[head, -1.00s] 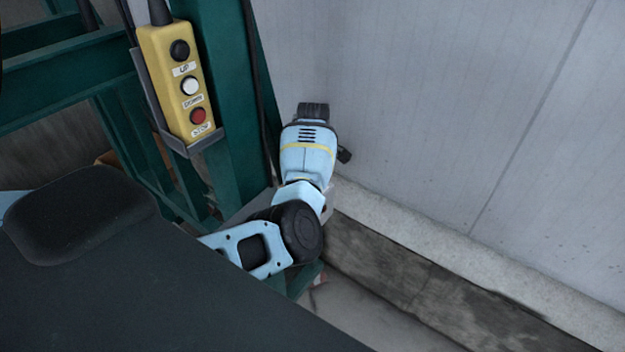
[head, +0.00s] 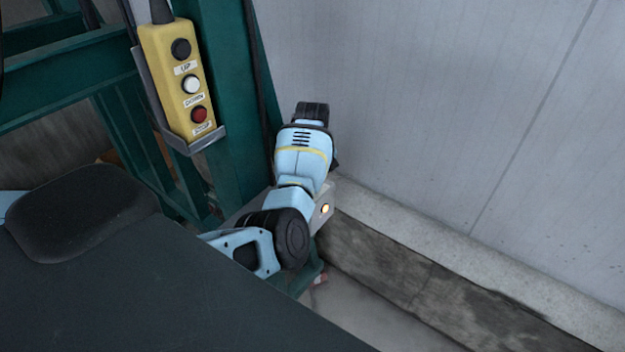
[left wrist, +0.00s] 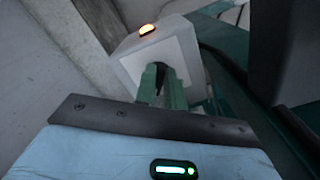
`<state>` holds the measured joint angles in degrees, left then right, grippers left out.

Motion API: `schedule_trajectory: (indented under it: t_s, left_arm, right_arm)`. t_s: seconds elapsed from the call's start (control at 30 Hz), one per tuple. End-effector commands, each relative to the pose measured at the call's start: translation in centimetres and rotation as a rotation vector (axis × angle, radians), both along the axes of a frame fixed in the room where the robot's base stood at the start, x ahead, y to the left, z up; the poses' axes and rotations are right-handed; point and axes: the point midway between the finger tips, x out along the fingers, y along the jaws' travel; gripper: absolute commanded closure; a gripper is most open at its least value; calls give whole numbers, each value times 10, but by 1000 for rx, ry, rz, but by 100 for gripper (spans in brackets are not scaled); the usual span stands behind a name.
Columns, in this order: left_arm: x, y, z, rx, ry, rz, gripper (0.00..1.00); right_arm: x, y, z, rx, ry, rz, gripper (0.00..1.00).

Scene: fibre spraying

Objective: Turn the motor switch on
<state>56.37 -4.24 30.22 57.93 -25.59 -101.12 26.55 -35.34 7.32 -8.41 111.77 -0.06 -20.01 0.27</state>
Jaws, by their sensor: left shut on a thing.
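The motor switch is a light grey box (left wrist: 168,58) with a lit orange lamp (left wrist: 148,29), seen in the left wrist view. My left gripper (left wrist: 161,72) has its green fingers at the face of this box, on either side of a dark switch knob (left wrist: 163,80). The gripper is shut on the knob, which is mostly hidden between the fingers. In the head view the box (head: 321,200) shows beside my light blue left arm, with its lamp glowing; the arm hides the fingers and knob there. My right gripper is not in view.
A yellow control pendant (head: 172,85) with black, white and red buttons hangs in a grey holder on a green steel frame (head: 227,90). A grey panel wall (head: 440,100) stands right, above a concrete ledge (head: 450,250). Floor space there is open.

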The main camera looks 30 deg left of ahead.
Motion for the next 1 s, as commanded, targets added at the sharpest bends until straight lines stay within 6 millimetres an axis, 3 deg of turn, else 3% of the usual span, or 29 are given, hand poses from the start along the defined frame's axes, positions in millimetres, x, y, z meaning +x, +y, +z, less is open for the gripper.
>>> schedule_trajectory:
  t_s: [0.3,0.33,0.5,0.8,1.0]
  left_arm:
    - [0,0,0,0,0,-4,100]
    - [0,0,0,0,0,-4,88]
    - [0,0,0,0,0,-3,67]
    - [0,0,2,1,-1,-2,67]
    - [1,0,24,2,-3,-1,67]
  right_arm:
    - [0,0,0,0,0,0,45]
    - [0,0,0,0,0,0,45]
    - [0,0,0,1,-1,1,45]
    - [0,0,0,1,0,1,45]
    - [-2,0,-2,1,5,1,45]
